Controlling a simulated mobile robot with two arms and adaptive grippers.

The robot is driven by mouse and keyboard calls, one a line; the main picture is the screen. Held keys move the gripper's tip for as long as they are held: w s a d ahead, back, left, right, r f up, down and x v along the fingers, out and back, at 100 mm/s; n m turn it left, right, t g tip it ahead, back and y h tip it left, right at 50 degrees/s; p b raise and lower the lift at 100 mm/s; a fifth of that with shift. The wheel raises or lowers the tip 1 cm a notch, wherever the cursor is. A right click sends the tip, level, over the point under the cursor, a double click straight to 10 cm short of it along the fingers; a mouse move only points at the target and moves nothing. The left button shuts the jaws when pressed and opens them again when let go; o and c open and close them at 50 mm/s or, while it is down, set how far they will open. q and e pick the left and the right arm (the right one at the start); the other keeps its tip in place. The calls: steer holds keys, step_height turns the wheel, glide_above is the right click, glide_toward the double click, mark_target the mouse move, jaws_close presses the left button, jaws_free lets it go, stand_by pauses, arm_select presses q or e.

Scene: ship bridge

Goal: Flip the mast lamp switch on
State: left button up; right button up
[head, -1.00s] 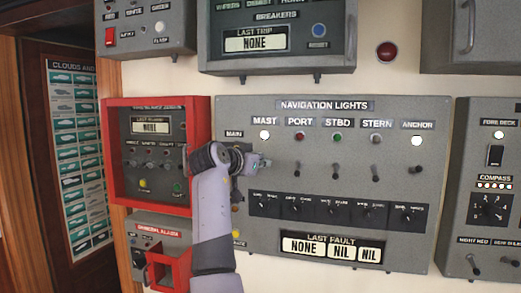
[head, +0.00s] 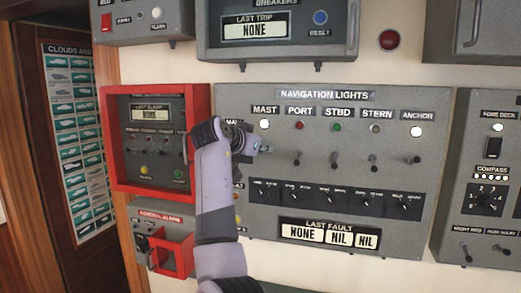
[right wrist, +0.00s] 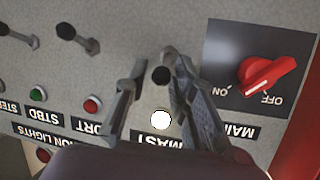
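The grey navigation lights panel (head: 400,235) hangs on the wall. Its white mast lamp (head: 264,124) is bright; it also shows in the right wrist view (right wrist: 160,119). My right gripper (head: 264,148) is at the panel, just below the mast lamp. In the right wrist view, which is upside down, its two fingers (right wrist: 153,68) stand apart. The dark tip of the mast switch (right wrist: 160,75) shows between them, close to one finger; contact cannot be told. In the head view the gripper hides this switch. My left gripper is not in view.
The port switch (head: 298,157) and other toggles stand in a row to the right. A red main knob (right wrist: 267,76) sits beside the gripper in the right wrist view. A red-framed panel (head: 200,105) is to the left, with a red alarm box (head: 175,262) below it.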

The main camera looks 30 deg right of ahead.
steer(key=shift+o, duration=0.9)
steer(key=shift+f, duration=0.2)
steer(key=shift+s+a, duration=0.1)
steer(key=shift+a, duration=0.2)
steer(key=v, duration=1.1)
steer(key=shift+r, duration=0.2)
steer(key=shift+s+f, duration=0.1)
steer(key=shift+s, duration=0.05)
